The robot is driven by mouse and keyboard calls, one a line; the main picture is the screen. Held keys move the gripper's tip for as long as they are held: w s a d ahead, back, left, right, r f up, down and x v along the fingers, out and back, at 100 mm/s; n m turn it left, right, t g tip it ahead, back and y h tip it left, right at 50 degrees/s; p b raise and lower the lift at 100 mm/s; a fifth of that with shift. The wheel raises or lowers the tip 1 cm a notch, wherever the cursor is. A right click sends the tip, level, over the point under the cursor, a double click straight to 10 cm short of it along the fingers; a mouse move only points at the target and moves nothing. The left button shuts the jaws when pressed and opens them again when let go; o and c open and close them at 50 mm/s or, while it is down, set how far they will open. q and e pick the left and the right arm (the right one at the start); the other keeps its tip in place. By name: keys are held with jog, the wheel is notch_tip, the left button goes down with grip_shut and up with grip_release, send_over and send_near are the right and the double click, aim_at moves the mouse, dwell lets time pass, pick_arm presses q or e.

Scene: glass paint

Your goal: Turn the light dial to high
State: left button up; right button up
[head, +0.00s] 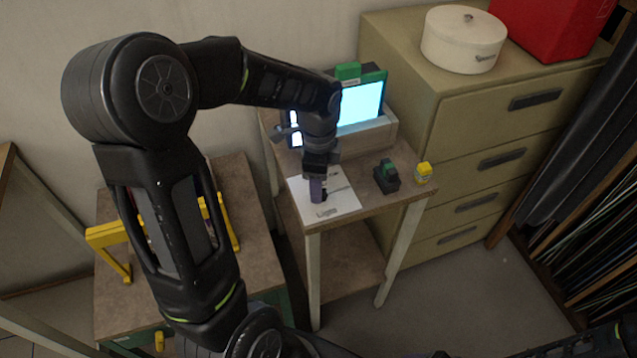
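A white panel or sheet (343,205) with small dark print lies on the small table, and a word at its front edge seems to read "Lights". My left gripper (318,192) points down over the left part of this sheet, at or just above its surface. The gripper and wrist cover that spot, so I cannot make out a dial or its setting. I cannot tell whether the fingers are open or shut. A glowing pale-blue light screen (361,104) stands behind, partly hidden by my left arm.
A dark block with a green top (386,177) and a yellow-capped jar (423,173) stand right of the sheet. A drawer cabinet (480,130) with a white round tin (463,40) is at right. A yellow frame (108,236) stands on a lower table at left.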

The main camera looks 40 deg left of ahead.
pick_arm(q)
notch_tip(320, 180, up, 7)
jog(key=shift+d+f, duration=0.1)
jog(key=shift+s, duration=0.1)
dwell(0.6)
